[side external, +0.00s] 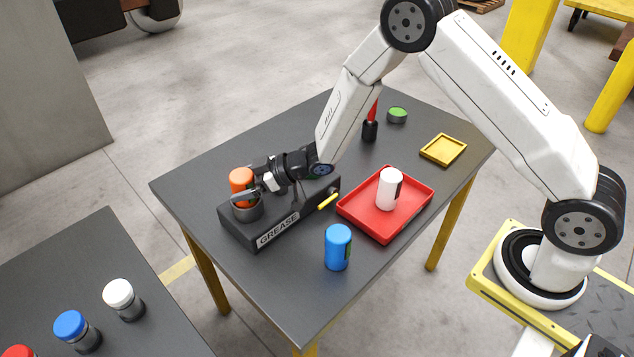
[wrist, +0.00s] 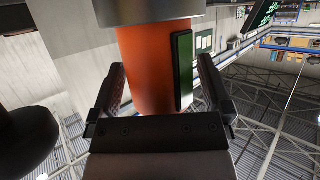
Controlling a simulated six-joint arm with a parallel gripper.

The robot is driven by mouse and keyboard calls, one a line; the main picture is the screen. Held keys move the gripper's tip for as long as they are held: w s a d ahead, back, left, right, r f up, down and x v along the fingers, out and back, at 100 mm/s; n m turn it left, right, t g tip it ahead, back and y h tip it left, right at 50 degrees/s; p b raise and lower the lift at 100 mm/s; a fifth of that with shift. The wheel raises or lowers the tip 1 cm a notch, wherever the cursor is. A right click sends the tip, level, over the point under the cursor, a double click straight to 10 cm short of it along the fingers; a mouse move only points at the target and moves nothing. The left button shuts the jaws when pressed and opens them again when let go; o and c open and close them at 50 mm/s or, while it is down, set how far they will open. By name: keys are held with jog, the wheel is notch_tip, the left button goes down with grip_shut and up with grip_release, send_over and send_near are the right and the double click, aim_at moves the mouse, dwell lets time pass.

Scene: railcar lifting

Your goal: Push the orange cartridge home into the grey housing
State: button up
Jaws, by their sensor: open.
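The orange cartridge (side external: 241,180) stands upright in the round grey cup of the housing (side external: 247,212), which is labelled GREASE, with its upper part above the rim. In the wrist view the cartridge (wrist: 150,68) shows a green label strip, and the grey rim (wrist: 150,12) surrounds its end at the top of the picture. My gripper (side external: 254,192) reaches in level from the right, just above the cup. Its two fingers stand open on either side of the cartridge in the wrist view (wrist: 163,85). The cartridge's depth inside the cup is hidden.
A red tray (side external: 361,222) holding a white cartridge (side external: 390,188) and a standing blue cartridge (side external: 338,247) are right of the housing. A yellow handle (side external: 327,201) sticks out of it.

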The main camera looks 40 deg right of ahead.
jog(key=v, duration=0.7)
jog(key=shift+s+d, duration=0.2)
jog(key=shift+r, duration=0.1)
jog(key=shift+d, duration=0.15)
dwell(0.4)
jog(key=s+d+r+m+g+h, duration=0.2)
jog(key=s+d+r+m+h, duration=0.2)
jog(key=s+d+m+h, duration=0.35)
jog(key=s+d+g+h, duration=0.1)
jog(key=s+g, duration=0.1)
jog(key=s, duration=0.4)
jog(key=s+d+r+m+g+h, duration=0.1)
jog(key=s+d+g, duration=0.1)
jog(key=s, duration=0.5)
jog(key=shift+g, duration=0.4)
